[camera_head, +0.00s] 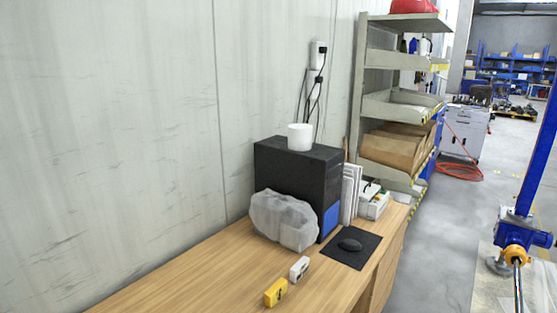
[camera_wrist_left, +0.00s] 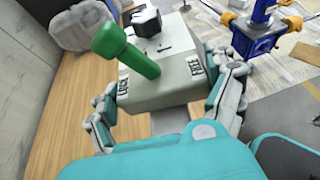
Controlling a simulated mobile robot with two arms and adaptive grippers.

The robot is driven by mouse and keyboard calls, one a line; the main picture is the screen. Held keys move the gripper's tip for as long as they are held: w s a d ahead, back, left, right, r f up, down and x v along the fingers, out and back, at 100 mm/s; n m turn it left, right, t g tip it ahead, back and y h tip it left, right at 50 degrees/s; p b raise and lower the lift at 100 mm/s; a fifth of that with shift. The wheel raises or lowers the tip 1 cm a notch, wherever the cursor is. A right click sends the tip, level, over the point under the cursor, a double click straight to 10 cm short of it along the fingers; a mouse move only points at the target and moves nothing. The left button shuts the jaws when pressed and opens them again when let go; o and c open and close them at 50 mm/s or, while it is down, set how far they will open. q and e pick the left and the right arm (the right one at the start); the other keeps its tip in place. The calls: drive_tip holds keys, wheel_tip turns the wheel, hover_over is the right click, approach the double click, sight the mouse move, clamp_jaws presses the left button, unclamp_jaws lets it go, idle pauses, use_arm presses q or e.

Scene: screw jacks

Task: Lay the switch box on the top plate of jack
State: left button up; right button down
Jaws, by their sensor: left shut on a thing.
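In the left wrist view my left gripper (camera_wrist_left: 165,88) is shut on a grey box, which I take to be the switch box (camera_wrist_left: 178,92). Its fingers press on two opposite sides of the box. The box has a green lever, a black part on top and dark lettering near its edge. A blue device with orange parts, seemingly a jack (camera_wrist_left: 258,32), stands beyond the box at upper right. In the head view, blue and orange hardware (camera_head: 517,235) stands at the right edge. Neither gripper shows in the head view.
A wooden desk (camera_head: 215,280) carries a small yellow box (camera_head: 276,292), a white box (camera_head: 299,268), a plastic-wrapped bundle (camera_head: 285,220), a black computer case (camera_head: 300,178) and a mouse pad (camera_head: 352,250). A shelf rack (camera_head: 393,60) stands behind. Grey floor (camera_head: 440,230) is open to the right.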

use_arm(q)
drive_tip(key=shift+m+g+h, duration=0.6)
drive_tip(key=shift+m+g, duration=0.1)
drive_tip(key=shift+m, duration=0.1)
drive_tip(key=s+a+r, duration=0.1)
drive_tip(key=s+r, duration=0.1)
drive_tip(key=s+a+r+b, duration=0.1)
drive_tip(key=r, duration=0.1)
drive_tip(key=s+a+r, duration=0.1)
drive_tip(key=s+r, duration=0.1)
drive_tip(key=r, duration=0.1)
drive_tip(key=shift+s+a, duration=0.25)
drive_tip(key=shift+s, duration=0.05)
drive_tip(key=shift+f, duration=0.1)
drive_tip(key=shift+w, duration=0.1)
